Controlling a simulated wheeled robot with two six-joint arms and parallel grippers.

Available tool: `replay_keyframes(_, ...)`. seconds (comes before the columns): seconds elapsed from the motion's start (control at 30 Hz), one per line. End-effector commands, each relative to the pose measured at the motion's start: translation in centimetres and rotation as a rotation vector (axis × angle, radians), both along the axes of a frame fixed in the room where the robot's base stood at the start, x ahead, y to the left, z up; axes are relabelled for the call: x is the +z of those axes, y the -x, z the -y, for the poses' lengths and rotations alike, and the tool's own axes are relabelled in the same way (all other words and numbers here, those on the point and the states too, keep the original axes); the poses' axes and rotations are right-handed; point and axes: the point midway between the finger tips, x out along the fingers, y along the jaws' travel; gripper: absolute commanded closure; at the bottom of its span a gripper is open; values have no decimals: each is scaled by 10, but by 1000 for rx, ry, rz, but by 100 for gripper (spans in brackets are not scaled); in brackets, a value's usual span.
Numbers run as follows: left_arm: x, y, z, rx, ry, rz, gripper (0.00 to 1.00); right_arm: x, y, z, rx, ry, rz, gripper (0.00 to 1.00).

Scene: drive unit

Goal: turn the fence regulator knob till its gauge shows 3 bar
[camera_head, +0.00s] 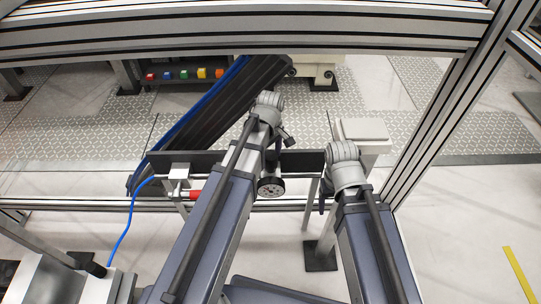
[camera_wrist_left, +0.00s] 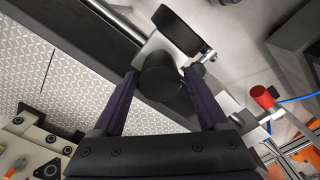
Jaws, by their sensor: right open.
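The fence regulator's dark cylindrical knob (camera_wrist_left: 160,78) sits between the two fingers of my left gripper (camera_wrist_left: 161,72) in the left wrist view. The fingertips lie close on both sides of it; whether they press on it cannot be told. In the left wrist view the gauge (camera_wrist_left: 180,28) is seen edge-on as a black disc beside the knob. My left gripper (camera_head: 287,142) is partly hidden by its wrist in the head view. My right gripper (camera_head: 325,196) is open and empty, right of the gauge.
A red-handled valve (camera_head: 196,194) with a blue hose (camera_head: 127,220) is left of the gauge. An aluminium frame beam (camera_head: 250,32) crosses above, and a post (camera_head: 452,110) stands at right. A dark conveyor (camera_head: 215,110) slopes behind. Colored blocks (camera_head: 185,74) stand farther back.

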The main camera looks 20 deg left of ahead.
Motion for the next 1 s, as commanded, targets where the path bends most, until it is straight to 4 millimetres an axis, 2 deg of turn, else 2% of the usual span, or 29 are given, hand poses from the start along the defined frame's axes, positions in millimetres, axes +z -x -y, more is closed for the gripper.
replay_keyframes(0.07, 0, 0, 0, 0, 1, 2, 12, 0, 0, 0, 0, 0, 0, 29)
replay_keyframes(0.57, 0, -2, 1, -49, 2, 5, 12, 0, 0, 0, 0, 0, 0, 29)
replay_keyframes(1.0, 0, -1, 1, -545, 1, 2, 12, 0, 0, 0, 0, 0, 0, 29)
